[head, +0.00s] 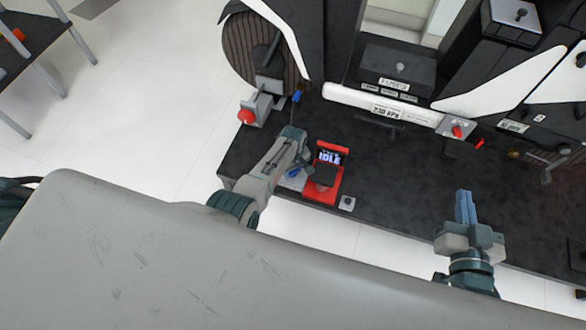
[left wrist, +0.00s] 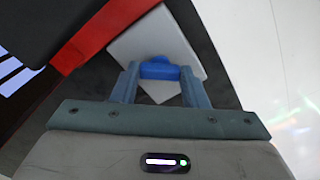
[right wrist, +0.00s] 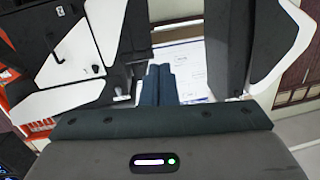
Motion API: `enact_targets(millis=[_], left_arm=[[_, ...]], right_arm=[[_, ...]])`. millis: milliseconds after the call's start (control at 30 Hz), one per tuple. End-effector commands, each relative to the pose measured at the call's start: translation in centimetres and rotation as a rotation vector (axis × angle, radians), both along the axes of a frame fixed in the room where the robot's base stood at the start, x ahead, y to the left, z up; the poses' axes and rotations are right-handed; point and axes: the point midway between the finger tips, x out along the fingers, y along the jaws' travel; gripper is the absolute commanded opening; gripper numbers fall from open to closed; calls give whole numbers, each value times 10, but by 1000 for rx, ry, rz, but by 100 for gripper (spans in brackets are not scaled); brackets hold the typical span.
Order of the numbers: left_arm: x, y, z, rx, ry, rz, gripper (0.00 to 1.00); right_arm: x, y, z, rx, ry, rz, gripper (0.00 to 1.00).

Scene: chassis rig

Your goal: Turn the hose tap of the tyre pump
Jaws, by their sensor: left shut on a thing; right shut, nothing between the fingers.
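The tyre pump (head: 328,180) is a red unit with a screen reading IDLE, on the dark bench in the head view. Its red edge (left wrist: 110,32) and part of its screen also show in the left wrist view. A blue hose tap (left wrist: 160,71) sits on a pale grey block (left wrist: 178,42) beside the red body. My left gripper (head: 296,174) is at that block, its fingers (left wrist: 158,84) shut on the tap from both sides. My right gripper (head: 465,196) is shut and empty above the bench's right part; its fingertips (right wrist: 158,74) touch each other.
The dark bench (head: 400,190) is mostly clear between my arms. A wheel (head: 250,50), a clamp with a red knob (head: 246,117) and white chassis panels (head: 500,85) stand behind. A red button (head: 457,131) is further right.

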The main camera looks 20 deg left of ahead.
Motion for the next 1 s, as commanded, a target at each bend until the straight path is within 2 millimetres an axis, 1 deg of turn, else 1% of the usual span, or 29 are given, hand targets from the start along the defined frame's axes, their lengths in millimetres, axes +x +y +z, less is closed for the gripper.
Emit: enact_targets(millis=[200,233,300,333,700,733,867,1000], left_arm=[[1,1,1,2,-3,0,17],[1,1,1,2,-3,0,44],[1,1,1,2,-3,-1,58],[1,1,1,2,-3,-1,62],[1,0,3,0,-1,-1,62],[1,0,4,1,-2,-1,62],[1,0,12,0,-3,-1,62],[1,0,24,1,-2,-1,62]], right_arm=[[0,0,0,0,0,0,0],[0,0,0,0,0,0,0],[0,0,0,0,0,0,0],[0,0,0,0,0,0,0],[0,0,0,0,7,0,0],[-1,0,-3,2,23,1,0],[-13,3,-24,9,145,10,0],[-31,6,-52,19,305,22,0]])
